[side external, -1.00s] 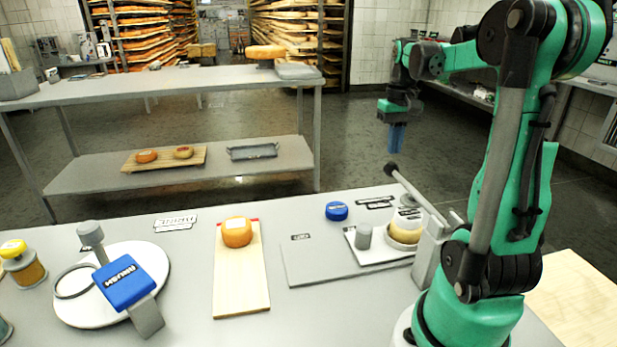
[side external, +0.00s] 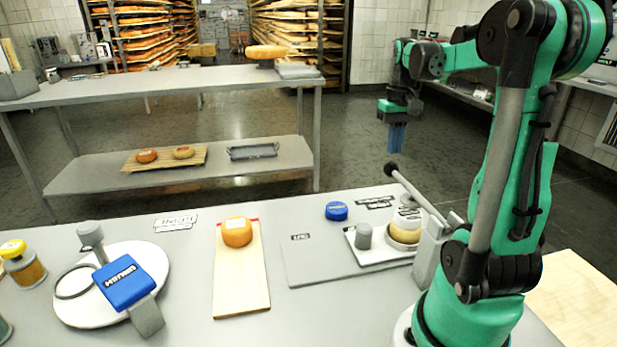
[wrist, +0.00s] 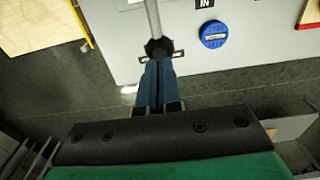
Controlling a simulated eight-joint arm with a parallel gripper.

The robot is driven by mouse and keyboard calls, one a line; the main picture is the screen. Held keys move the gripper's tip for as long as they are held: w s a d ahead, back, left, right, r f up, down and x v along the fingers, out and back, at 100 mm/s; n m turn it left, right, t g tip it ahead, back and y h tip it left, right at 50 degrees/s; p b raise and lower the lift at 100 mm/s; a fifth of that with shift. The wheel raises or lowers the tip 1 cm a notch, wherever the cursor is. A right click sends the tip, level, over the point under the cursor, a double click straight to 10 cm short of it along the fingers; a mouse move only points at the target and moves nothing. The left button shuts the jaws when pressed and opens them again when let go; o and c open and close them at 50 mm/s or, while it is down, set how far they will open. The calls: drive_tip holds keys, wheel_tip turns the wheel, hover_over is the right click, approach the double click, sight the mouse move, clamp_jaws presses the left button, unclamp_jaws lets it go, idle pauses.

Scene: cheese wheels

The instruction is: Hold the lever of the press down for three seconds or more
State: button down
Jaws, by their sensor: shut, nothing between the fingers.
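The press (side external: 430,250) stands at the right, close to my arm's base. Its grey lever (side external: 418,197) slopes up and out to a dark round knob (side external: 391,169). In the wrist view, the lever rod (wrist: 153,20) and knob (wrist: 158,50) lie just beyond my fingertips. My gripper (side external: 396,149) is shut and empty, its blue fingers pointing down a little above the knob. The fingers also show in the wrist view (wrist: 158,68). A gap shows between fingertips and knob in the side view. A pale yellow cheese (side external: 405,231) sits at the press.
A blue puck (side external: 336,211) lies left of the lever. Further left are an orange cheese (side external: 237,232) on a wooden board (side external: 241,285) and a white round plate (side external: 75,315) with a blue block. The air around the knob looks clear.

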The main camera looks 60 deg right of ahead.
sight(391, 166)
drive_tip(key=shift+f, duration=2.75)
idle(5.2)
